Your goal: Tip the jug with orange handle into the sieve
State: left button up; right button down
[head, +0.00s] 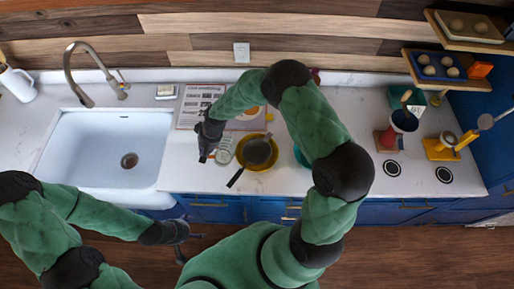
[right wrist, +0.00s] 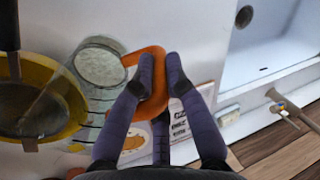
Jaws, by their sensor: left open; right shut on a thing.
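The clear jug (head: 224,152) stands out faintly just left of the yellow bowl in the head view. Its orange handle (right wrist: 158,62) and glass body (right wrist: 100,66) show in the right wrist view. My right gripper (right wrist: 160,66) is shut on the orange handle; in the head view it (head: 207,150) is at the jug's left side. I cannot tell whether the jug touches the counter. The dark sieve (head: 257,152) lies over the yellow bowl (head: 242,159), its handle pointing toward the counter's front. My left gripper (head: 182,238) is open and empty, in front of the cabinets.
A white sink (head: 95,150) with a tap (head: 75,75) is at left. A printed sheet (head: 195,105) lies behind the jug. My right arm hides part of the counter behind the bowl. Mugs and utensils (head: 404,121) stand at right, under wall shelves (head: 445,70).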

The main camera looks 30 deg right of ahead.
aim_at(223, 145)
jog(key=shift+s+d+r+t+y+b, duration=0.2)
jog(key=shift+d+r+y+b, duration=0.3)
jog(key=shift+b, duration=0.95)
jog(key=shift+s+d+r+t+y+b, duration=0.25)
jog(key=shift+d+r+b, duration=0.35)
jog(key=shift+b, duration=0.85)
jog(key=d+y+b, duration=0.1)
jog(key=b, duration=0.2)
jog(key=d+r+y+b, duration=0.1)
jog(key=b, duration=0.2)
jog(key=d+t+y+b, duration=0.1)
jog(key=y+b, duration=0.1)
jog(key=b, duration=0.1)
jog(key=shift+s+d+r, duration=0.15)
jog(key=shift+s+r, duration=0.2)
jog(key=shift+d+r+b, duration=0.1)
jog(key=shift+d+b, duration=0.1)
jog(key=shift+b, duration=0.35)
jog(key=shift+s+d+r+y+b, duration=0.2)
jog(key=shift+d+r+y+b, duration=0.1)
jog(key=shift+y+b, duration=0.3)
jog(key=shift+s, duration=0.1)
jog(key=shift+d+y, duration=0.15)
jog(key=shift+y, duration=0.1)
jog(key=shift+t+b, duration=0.25)
jog(key=shift+b, duration=0.1)
jog(key=shift+d, duration=0.1)
jog(key=shift+d+y+b, duration=0.15)
jog(key=shift+y+b, duration=0.15)
